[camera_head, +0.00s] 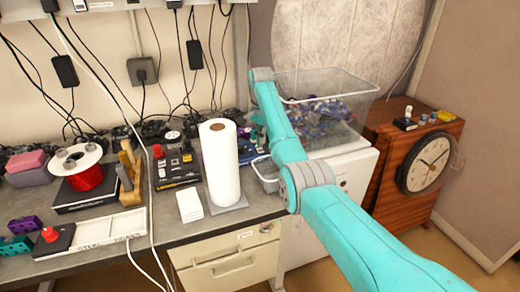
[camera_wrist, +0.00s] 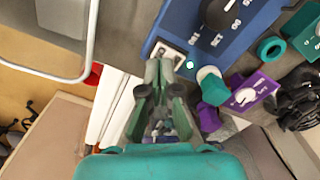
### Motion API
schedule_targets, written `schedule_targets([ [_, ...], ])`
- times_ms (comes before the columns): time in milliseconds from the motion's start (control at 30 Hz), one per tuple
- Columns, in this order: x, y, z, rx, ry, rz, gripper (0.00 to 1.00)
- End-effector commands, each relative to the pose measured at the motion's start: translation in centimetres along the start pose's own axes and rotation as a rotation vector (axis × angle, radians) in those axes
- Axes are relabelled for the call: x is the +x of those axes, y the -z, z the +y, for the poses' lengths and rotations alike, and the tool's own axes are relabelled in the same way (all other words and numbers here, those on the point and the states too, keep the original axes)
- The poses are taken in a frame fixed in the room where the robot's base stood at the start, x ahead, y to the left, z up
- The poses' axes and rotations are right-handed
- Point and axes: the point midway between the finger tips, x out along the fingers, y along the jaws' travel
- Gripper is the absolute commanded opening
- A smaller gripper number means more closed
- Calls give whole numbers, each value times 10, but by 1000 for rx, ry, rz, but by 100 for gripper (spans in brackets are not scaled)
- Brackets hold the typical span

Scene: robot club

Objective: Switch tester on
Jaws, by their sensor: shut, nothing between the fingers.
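A blue box (camera_wrist: 232,42), which looks like the tester, is at the top of the wrist view. It has a black round dial with white markings. Near its lower left corner is a pale plate (camera_wrist: 178,50) that looks like a switch, and a small green light glows beside it. My gripper (camera_wrist: 160,66) is shut and empty, with its fingertips at the lower edge of that plate, partly covering it. I cannot tell whether they touch it.
A white paper roll (camera_head: 220,162) stands upright on the bench beside my arm. A clear bin (camera_head: 330,105) sits on a white cabinet. In the wrist view, a purple block (camera_wrist: 245,95) and a teal ring (camera_wrist: 271,48) lie right of the fingers.

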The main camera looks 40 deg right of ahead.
Motion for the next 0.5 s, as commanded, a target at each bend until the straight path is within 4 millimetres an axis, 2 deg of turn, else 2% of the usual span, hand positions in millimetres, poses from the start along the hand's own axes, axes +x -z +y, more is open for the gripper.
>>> schedule_targets([
  [500, -35, 0, 0, 0, 1, 1, 0],
])
